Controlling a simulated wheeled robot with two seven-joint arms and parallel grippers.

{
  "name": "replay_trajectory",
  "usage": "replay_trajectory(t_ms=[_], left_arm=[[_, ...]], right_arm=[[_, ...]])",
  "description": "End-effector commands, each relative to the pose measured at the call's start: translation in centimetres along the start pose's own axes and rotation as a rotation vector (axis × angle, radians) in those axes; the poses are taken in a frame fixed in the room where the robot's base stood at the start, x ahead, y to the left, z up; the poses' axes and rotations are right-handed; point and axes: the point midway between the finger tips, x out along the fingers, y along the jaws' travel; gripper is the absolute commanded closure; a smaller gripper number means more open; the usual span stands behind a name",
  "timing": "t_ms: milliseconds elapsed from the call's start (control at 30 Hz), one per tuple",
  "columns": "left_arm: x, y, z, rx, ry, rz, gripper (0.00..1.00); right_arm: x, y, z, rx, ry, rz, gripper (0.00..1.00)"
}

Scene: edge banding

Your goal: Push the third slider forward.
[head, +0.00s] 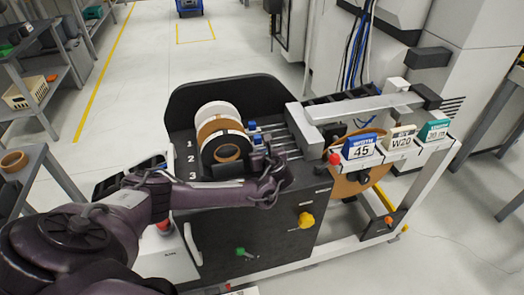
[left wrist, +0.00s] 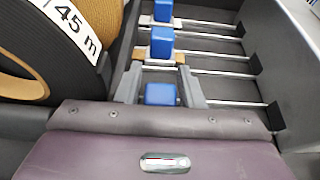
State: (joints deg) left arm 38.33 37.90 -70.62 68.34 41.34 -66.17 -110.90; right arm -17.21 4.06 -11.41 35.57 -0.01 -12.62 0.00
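Three blue slider blocks sit on metal rods beside the rolls. The third slider (left wrist: 160,94) is nearest in the left wrist view, with the second slider (left wrist: 162,43) and first slider (left wrist: 163,10) beyond it. My left gripper (left wrist: 163,68) is open, with one grey finger on each side of the third slider and small gaps visible between. In the head view my left gripper (head: 268,186) is low over the row marked 3, and I cannot clearly make out the third slider there. The second slider (head: 257,138) shows just beyond it. My right gripper is out of view.
White, brown and black rolls stand left of the sliders; the black roll (head: 210,152) is nearest. A grey crossbar (head: 304,127) stands at the rods' right end. Label blocks, including a blue "45" block (head: 360,147), sit farther right.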

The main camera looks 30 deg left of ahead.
Motion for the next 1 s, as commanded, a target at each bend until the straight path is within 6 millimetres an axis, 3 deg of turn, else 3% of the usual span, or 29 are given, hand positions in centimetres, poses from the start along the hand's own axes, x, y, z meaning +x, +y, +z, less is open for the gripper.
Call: replay_trajectory(t_ms=[33,267,467,767,1000], left_arm=[[0.0,0.0,0.0,0.000,0.000,0.000,0.71],[0.0,0.0,0.0,0.000,0.000,0.000,1.00],[0.0,-0.3,-0.1,0.000,0.000,-0.001,1.00],[0.0,-4.6,-0.1,-0.003,-0.001,-0.002,1.00],[0.0,-4.8,0.0,0.000,0.000,-0.001,1.00]], right_arm=[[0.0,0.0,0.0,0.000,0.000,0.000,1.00],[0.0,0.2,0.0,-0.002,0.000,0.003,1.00],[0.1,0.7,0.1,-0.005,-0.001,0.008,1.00],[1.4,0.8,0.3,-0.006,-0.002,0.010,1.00],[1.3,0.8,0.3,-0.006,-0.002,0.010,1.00]])
